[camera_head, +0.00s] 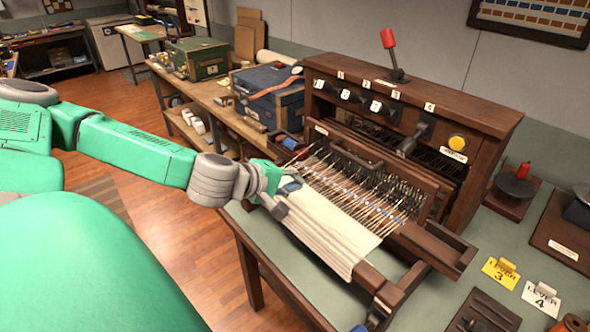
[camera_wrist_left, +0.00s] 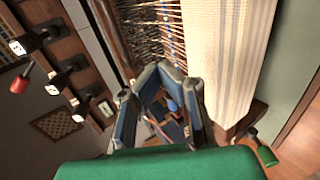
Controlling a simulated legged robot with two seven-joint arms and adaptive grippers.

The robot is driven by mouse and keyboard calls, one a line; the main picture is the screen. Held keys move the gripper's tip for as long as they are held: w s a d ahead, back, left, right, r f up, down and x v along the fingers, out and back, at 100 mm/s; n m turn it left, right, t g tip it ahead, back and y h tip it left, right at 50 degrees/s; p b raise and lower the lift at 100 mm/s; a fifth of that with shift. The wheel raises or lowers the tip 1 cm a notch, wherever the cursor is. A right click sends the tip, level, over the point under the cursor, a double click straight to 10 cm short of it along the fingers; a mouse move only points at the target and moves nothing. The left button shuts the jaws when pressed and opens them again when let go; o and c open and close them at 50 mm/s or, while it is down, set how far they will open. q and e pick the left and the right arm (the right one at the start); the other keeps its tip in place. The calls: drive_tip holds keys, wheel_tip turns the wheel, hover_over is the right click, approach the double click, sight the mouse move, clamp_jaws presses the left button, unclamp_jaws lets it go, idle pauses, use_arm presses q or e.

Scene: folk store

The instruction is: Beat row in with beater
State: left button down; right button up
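The wooden loom (camera_head: 470,125) stands on the table. White woven cloth (camera_head: 325,232) covers its front, and pale and blue warp threads (camera_head: 350,185) run behind it. A wooden frame bar, which looks like the beater (camera_head: 372,152), crosses behind the threads. My left gripper (camera_head: 284,190) is at the left edge of the cloth, beside the threads. In the left wrist view its fingertips (camera_wrist_left: 159,73) are close together, near the threads and the cloth (camera_wrist_left: 228,60). I cannot tell whether they touch or hold anything. My right gripper is in neither view.
A red-knobbed lever (camera_head: 390,48) and several black handles are on the loom's upper panel, with a yellow button (camera_head: 457,143). A wooden tray (camera_head: 438,247) juts out at the loom's right. Lever cards (camera_head: 500,272) lie on the table. A blue chest (camera_head: 270,95) stands behind, left.

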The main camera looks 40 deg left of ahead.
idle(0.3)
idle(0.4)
use_arm(q)
drive_tip(key=c, duration=1.1)
unclamp_jaws()
